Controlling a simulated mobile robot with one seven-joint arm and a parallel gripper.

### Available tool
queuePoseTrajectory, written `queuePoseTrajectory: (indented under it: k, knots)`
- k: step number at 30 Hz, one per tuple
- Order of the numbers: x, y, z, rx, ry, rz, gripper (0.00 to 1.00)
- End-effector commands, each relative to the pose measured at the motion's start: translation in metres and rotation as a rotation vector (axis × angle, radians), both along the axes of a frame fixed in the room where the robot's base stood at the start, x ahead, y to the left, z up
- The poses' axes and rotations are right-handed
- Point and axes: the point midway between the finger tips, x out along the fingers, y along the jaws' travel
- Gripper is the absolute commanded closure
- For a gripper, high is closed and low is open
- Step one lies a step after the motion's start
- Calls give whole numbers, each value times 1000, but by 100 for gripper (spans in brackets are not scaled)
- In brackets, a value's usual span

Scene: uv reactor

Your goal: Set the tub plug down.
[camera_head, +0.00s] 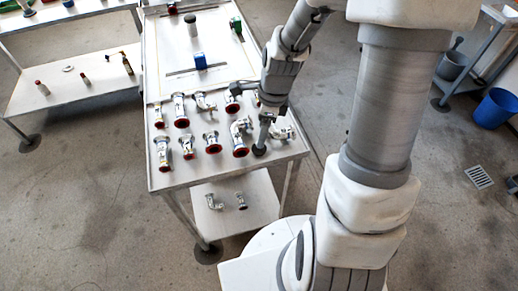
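My gripper (266,119) points down over the front right part of the table's top. A small dark piece, which looks like the tub plug (259,150), is at its lower end, at or just above the tabletop near the front edge. The gripper looks shut on it, though the fingers are small and partly merge with the piece. I cannot tell whether the plug touches the table (225,170).
Several metal pipe fittings with red rims stand close by, including an elbow (240,137) just left of the plug and a fitting (282,132) on its right. A blue block (200,61) stands farther back. Two fittings lie on the lower shelf (262,204).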

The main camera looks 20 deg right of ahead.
Motion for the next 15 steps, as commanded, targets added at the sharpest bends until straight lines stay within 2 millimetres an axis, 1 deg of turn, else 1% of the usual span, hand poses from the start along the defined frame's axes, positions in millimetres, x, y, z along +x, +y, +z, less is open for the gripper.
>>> queuePoseTrajectory:
  k: [1, 3, 8, 15]
  knots:
    - [0, 1, -8, 1, 3, 0, 30]
    - [1, 2, -13, 0, 1, -1, 30]
    - [1, 3, -21, 0, 1, 0, 30]
    - [6, 6, -52, 2, 2, 1, 30]
